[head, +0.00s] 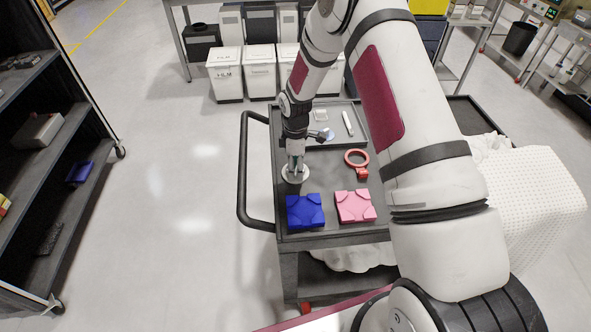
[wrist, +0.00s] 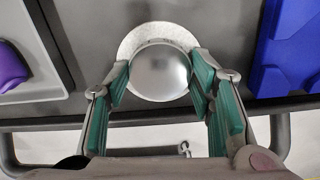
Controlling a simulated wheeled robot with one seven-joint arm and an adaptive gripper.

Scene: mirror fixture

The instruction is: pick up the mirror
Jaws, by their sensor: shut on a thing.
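The mirror (wrist: 160,72) is a round, shiny silver piece in the wrist view. It sits between the green-padded fingers of my gripper (wrist: 160,85), which is shut on it. A paler, speckled round disc (wrist: 140,36) shows behind it as a crescent. In the head view my gripper (head: 296,162) points down over the cart's left side, and the pale disc (head: 286,175) shows around the fingertips. The fingers hide most of the mirror there. I cannot tell whether it is clear of the surface.
A blue block (head: 305,211) and a pink block (head: 355,206) lie nearer on the dark cart (head: 330,236). A red ring (head: 357,158) lies to the right. A grey tray (head: 345,141) with small items is behind. The cart's handle (head: 242,180) runs along the left.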

